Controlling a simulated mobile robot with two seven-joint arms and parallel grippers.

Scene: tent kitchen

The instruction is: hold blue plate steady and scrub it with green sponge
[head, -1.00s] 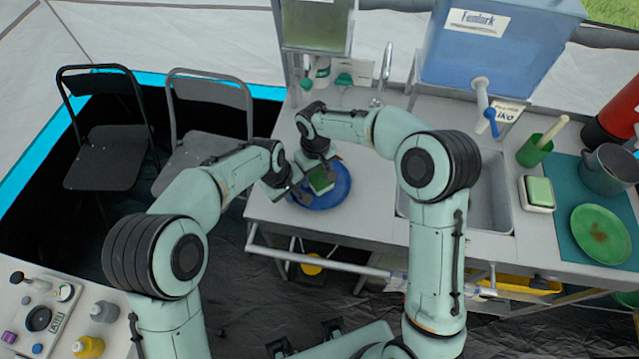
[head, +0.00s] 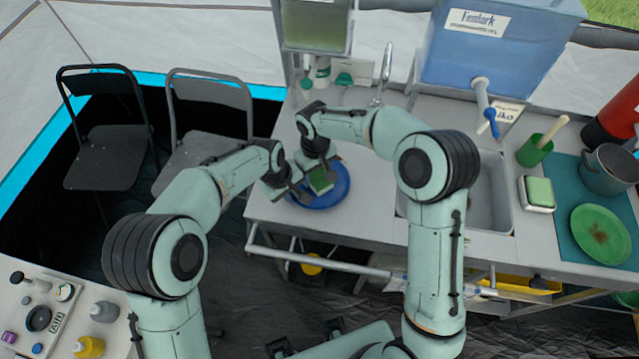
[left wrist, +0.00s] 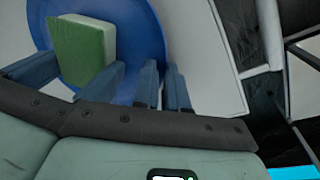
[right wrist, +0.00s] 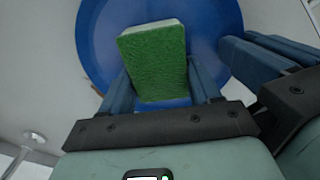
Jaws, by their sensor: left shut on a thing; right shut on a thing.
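The blue plate (head: 338,192) lies on the counter at its left end. My left gripper (left wrist: 163,82) is shut on the plate's rim at its left side in the head view. The green sponge (head: 320,181), pale on one side, is over the middle of the plate. My right gripper (right wrist: 162,92) is shut on the sponge, with one finger on each side. The sponge also shows in the left wrist view (left wrist: 80,48). Whether its underside touches the plate cannot be told. My arms and grippers cover part of the plate in the head view.
The sink (head: 487,200) is right of the plate, with a tap (head: 386,68) behind. A second green sponge on a holder (head: 538,193), a stained green plate (head: 599,234), a green cup (head: 535,150) and a pot (head: 608,168) stand farther right. Folding chairs (head: 108,150) are at left.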

